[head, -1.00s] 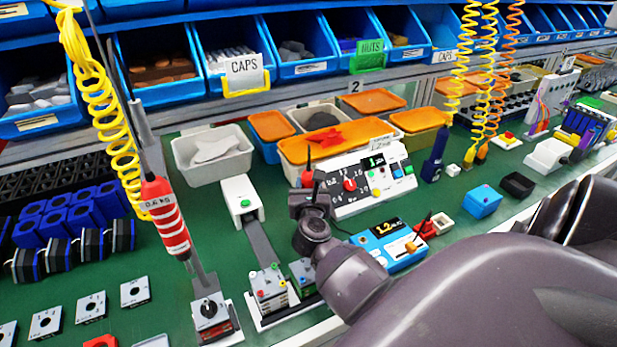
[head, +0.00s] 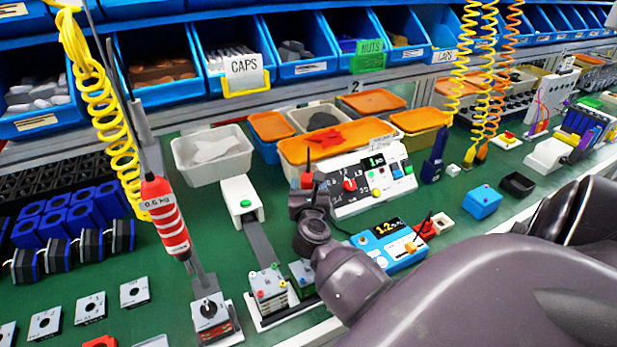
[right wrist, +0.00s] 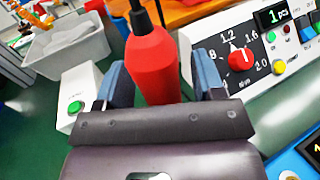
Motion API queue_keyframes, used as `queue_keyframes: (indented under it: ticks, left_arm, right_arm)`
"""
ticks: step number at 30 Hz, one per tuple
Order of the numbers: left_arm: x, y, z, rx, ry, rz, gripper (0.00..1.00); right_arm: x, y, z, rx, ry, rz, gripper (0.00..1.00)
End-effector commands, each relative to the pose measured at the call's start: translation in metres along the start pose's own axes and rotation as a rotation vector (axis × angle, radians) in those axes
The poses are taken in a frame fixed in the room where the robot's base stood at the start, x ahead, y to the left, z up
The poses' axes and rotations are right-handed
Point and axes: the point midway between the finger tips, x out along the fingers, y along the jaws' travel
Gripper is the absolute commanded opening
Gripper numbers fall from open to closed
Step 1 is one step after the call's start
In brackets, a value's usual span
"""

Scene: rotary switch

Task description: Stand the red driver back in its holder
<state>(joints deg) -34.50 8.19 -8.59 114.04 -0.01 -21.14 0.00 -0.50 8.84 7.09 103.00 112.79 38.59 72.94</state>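The red driver (right wrist: 155,65) has a black top with a dark cord. In the right wrist view it stands between the two blue-grey fingers of my right gripper (right wrist: 160,88), which close in on both its sides. My left gripper is out of view.
A white box with a green button (head: 241,197) stands left.

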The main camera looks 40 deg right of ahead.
Motion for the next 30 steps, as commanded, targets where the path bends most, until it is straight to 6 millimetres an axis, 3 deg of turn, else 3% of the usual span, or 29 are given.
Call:
queue_keyframes:
  ticks: [13,30]
  left_arm:
    - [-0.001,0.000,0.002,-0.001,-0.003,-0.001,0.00]
    - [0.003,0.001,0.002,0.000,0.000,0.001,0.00]
  right_arm:
    - [-0.010,0.000,-0.002,0.001,0.003,0.000,0.68]
    - [-0.099,0.000,-0.002,0.000,0.003,0.000,0.68]
